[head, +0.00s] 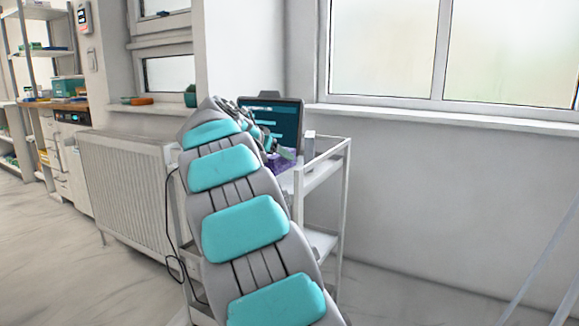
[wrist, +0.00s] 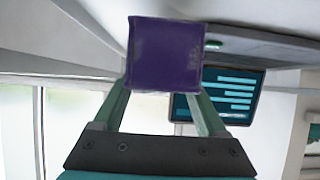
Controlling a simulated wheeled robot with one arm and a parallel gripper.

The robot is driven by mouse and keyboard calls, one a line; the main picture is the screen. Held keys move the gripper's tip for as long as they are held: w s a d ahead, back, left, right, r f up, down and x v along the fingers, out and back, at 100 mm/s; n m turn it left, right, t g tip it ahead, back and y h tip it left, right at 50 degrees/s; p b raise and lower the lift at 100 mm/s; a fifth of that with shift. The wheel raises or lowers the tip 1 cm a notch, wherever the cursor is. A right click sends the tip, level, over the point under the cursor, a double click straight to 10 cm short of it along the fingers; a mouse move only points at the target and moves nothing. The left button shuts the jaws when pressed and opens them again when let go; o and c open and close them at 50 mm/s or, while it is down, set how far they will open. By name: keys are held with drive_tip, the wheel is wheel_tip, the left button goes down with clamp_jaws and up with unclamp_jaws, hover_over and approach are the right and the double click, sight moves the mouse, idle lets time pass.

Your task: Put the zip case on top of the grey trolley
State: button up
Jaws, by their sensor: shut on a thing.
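The zip case (wrist: 166,55) is a purple, square-looking block held between the two fingers of my gripper (wrist: 163,92) in the wrist view. In the head view a small purple part of the case (head: 279,162) shows beyond my arm, at the top level of the pale grey trolley (head: 325,172). My gripper (head: 286,153) is mostly hidden there by my arm. The trolley has a top tray and lower shelves in an open frame. I cannot tell whether the case touches the tray.
A dark screen (head: 276,122) stands at the back of the trolley and also shows in the wrist view (wrist: 222,95). A small whitish box (head: 309,146) stands near it. A radiator (head: 128,190) is left of my arm. Windows (head: 450,50) line the back wall.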

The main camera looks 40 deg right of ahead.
sight(290, 166)
drive_tip(key=s+d, duration=0.2)
drive_tip(key=d, duration=0.1)
drive_tip(key=shift+d+f, duration=0.15)
drive_tip(key=shift+f, duration=0.05)
drive_tip(key=shift+w+f, duration=0.1)
drive_tip(key=shift+f, duration=1.6)
drive_tip(key=shift+f, duration=0.2)
drive_tip(key=o, duration=1.4)
drive_tip(key=shift+r, duration=0.1)
